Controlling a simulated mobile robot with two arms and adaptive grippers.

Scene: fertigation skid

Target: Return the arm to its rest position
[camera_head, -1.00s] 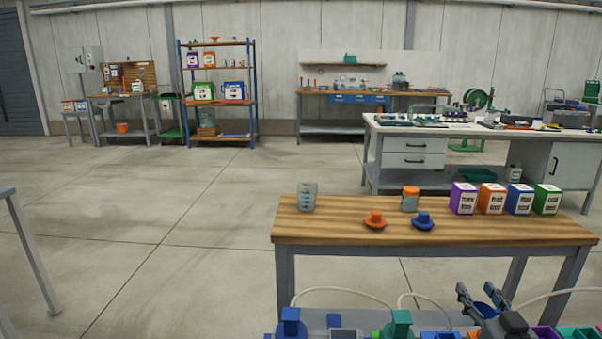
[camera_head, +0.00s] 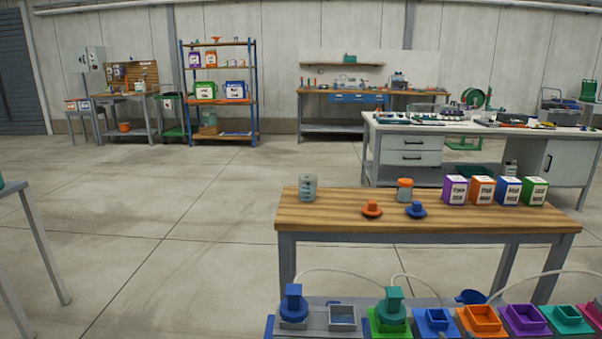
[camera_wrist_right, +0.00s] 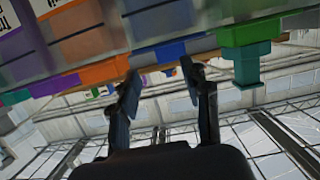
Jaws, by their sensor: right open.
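My right gripper (camera_wrist_right: 160,76) shows in the right wrist view, its two dark fingers apart with no object between them. Past the fingers, that tilted view shows blurred coloured blocks, among them an orange one (camera_wrist_right: 105,70) and a green one (camera_wrist_right: 250,32) with a teal part below it. I cannot tell the exact distance to them. In the head view neither gripper shows. The skid's row of coloured sockets (camera_head: 482,317) runs along the bottom edge, with a blue fitting (camera_head: 293,304) and a teal fitting (camera_head: 393,306) standing upright at its left.
Behind the skid, a wooden table (camera_head: 330,212) holds a clear beaker (camera_head: 308,188), an orange-lidded jar (camera_head: 404,190), orange (camera_head: 371,209) and blue (camera_head: 416,210) caps, and several labelled boxes (camera_head: 481,190). A blue round part (camera_head: 471,297) sits behind the sockets. The floor at left is mostly open.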

